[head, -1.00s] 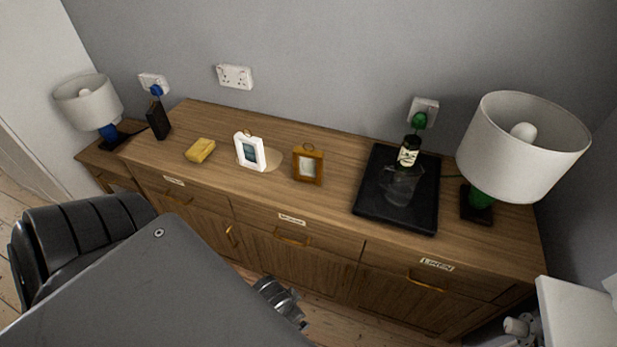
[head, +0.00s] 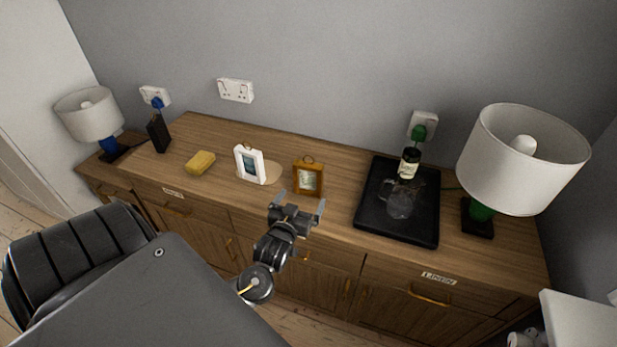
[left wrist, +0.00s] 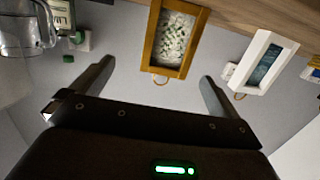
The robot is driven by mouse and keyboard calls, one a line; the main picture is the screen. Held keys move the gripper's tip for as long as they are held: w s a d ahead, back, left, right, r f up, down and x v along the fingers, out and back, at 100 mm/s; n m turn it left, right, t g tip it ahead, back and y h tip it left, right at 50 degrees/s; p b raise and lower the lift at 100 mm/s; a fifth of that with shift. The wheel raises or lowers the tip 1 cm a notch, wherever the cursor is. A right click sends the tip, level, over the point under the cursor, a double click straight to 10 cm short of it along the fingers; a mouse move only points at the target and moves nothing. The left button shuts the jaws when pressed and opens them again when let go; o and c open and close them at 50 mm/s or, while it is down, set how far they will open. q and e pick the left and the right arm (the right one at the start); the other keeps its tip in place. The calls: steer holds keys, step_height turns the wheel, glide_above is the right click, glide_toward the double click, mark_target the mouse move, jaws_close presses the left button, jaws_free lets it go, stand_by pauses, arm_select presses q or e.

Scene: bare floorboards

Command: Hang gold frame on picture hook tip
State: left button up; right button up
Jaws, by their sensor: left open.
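The gold frame (head: 308,177) stands upright on the wooden sideboard, right of the white frame, with a small ring on its top edge. In the left wrist view, which looks upside down, the gold frame (left wrist: 177,40) shows beyond the fingers with its ring toward the gripper. My left gripper (head: 301,197) is open and empty just in front of the gold frame, apart from it as far as I can tell. Its two spread fingers also show in the left wrist view (left wrist: 157,71). I cannot make out a picture hook. My right gripper is out of view.
The white frame (head: 250,164) stands close by on the left, near a yellow block (head: 200,162). Lamps stand at both ends. Wall sockets (head: 236,90) are behind.

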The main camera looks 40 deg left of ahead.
mark_target(307, 171)
arm_select(q)
steer(key=shift+t+y, duration=0.5)
steer(key=shift+t, duration=0.1)
steer(key=w+a, duration=0.1)
steer(key=w, duration=0.1)
steer(key=w+a+r+p, duration=0.1)
steer(key=w, duration=0.1)
steer(key=w+a+r, duration=0.1)
steer(key=w+a, duration=0.1)
steer(key=shift+w, duration=0.1)
steer(key=p+x, duration=0.2)
steer(key=x, duration=0.2)
steer(key=shift+w+a+r, duration=0.1)
steer(key=shift+w+a, duration=0.05)
steer(key=shift+w, duration=0.3)
steer(key=shift+s, duration=0.1)
steer(key=shift+c, duration=0.3)
steer(key=c, duration=0.9)
